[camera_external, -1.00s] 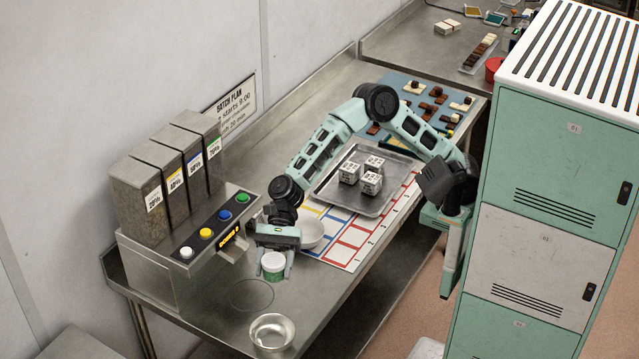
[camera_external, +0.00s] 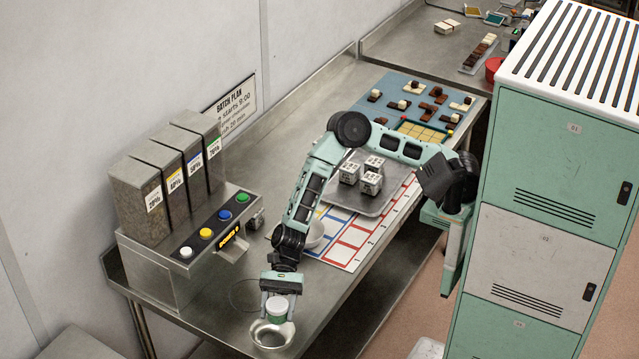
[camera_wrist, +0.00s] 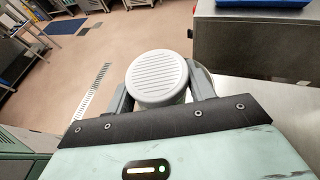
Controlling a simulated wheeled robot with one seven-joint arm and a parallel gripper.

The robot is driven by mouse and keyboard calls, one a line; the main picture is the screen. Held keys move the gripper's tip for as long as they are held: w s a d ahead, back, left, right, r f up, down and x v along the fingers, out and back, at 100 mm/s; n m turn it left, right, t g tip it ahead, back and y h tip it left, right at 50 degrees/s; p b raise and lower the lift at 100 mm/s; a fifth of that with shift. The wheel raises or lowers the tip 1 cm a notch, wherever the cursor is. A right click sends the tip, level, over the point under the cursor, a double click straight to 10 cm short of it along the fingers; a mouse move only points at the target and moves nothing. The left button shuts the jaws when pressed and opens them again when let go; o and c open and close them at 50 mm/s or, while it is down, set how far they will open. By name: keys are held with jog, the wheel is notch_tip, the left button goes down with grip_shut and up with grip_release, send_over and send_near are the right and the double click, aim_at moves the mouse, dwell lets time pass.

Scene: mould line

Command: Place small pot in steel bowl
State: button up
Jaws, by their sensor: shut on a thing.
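The small pot (camera_external: 277,306), with a white lid and a green band, is between the fingers of my gripper (camera_external: 278,312). My gripper is shut on it and holds it upright. The steel bowl (camera_external: 270,337) stands near the front end of the steel table. The pot is at or just above the bowl's far rim; I cannot tell if they touch. In the wrist view the pot's ribbed white lid (camera_wrist: 157,76) sits between both fingers, and the pot hides most of what lies below it.
The dispenser (camera_external: 190,240) with coloured buttons stands left of my arm. A white bowl (camera_external: 313,234) is partly hidden behind my arm. A tray (camera_external: 385,203) with white cubes lies farther back. Bare table lies right of the steel bowl.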

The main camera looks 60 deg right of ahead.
jog(key=shift+f, duration=0.5)
jog(key=shift+f, duration=0.1)
jog(key=shift+f+b, duration=0.35)
jog(key=shift+b, duration=0.05)
jog(key=shift+f, duration=0.15)
jog(key=o, duration=1)
jog(key=shift+r+p, duration=0.4)
jog(key=shift+r, duration=0.15)
jog(key=b+v, duration=0.1)
jog(key=v, duration=1.1)
jog(key=shift+b, duration=0.35)
